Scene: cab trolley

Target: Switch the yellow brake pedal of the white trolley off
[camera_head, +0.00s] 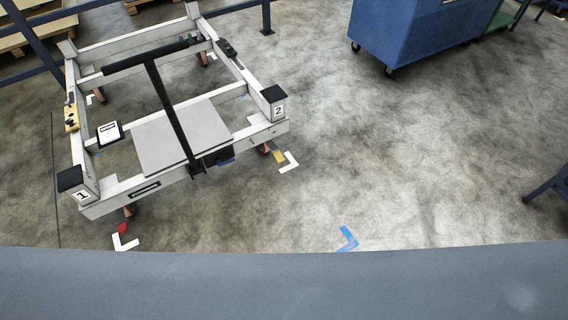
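The white trolley (150,183) stands on the floor at the left, a low frame with black-topped corner posts marked 1 and 2 and a black T-shaped handle (168,105). A small yellow pedal (278,156) sticks out low by the wheel under corner 2. A red pedal (123,228) sits by the wheel under corner 1. I cannot tell the yellow pedal's on or off position from here. Neither of my grippers is in view.
White corner marks (289,162) and a blue corner mark (348,239) lie on the floor. A blue wheeled cabinet (415,35) stands at the back right. Dark blue rails (35,45) run behind the trolley. The floor right of the trolley is clear. A grey surface fills the bottom.

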